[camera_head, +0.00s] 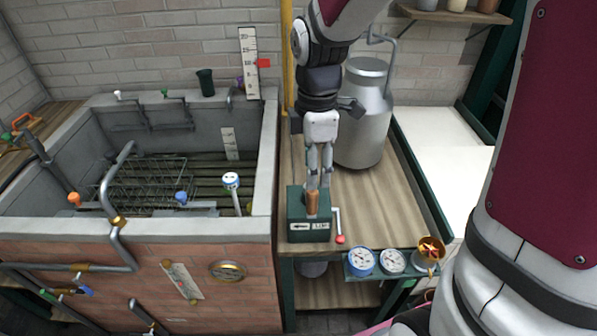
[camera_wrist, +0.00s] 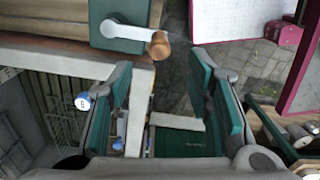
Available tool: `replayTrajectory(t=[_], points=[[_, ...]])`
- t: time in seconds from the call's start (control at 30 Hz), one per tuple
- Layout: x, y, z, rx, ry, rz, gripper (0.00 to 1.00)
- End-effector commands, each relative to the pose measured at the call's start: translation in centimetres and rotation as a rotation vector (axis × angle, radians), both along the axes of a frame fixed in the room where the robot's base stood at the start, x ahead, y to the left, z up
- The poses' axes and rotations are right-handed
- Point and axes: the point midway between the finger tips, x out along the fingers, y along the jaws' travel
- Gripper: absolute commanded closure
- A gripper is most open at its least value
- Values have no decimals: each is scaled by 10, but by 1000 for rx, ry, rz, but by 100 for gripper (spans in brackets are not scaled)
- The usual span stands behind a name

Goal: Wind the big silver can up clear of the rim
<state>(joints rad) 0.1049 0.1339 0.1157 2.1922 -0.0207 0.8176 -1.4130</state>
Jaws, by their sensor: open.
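The big silver can (camera_head: 372,125) stands upright on the wooden counter, partly hidden by my arm. A grey bent pipe or hook (camera_head: 390,62) shows at its top; I cannot tell whether they are joined. A green winch box (camera_head: 296,228) sits at the counter's front left. Its wooden crank knob (camera_head: 312,201) stands up at the box; in the wrist view, the knob (camera_wrist: 160,47) is at the end of a silver crank arm (camera_wrist: 124,30). My gripper (camera_head: 318,180) is open and points down just above the knob. In the wrist view, its fingers (camera_wrist: 162,75) are apart, with the knob beyond their tips.
A red-knobbed lever (camera_head: 340,238) is at the box's right side. Several dials (camera_head: 361,261) line the counter's front. A stone trough (camera_head: 262,165) with a wire rack (camera_head: 140,185) lies left. A white surface (camera_head: 440,150) is right of the can.

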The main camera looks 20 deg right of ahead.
Motion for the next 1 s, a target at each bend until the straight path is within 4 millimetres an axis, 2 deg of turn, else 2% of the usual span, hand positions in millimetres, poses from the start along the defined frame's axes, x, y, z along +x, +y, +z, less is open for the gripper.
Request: replayTrajectory(t=[0.3, 0.5, 0.7, 1.0], points=[[-1, 0, -59, 1, 4, 0, 54], [-1, 0, -86, 0, 2, -1, 54], [-1, 0, -99, 0, 0, -2, 54], [0, 0, -100, 0, -1, -2, 54]])
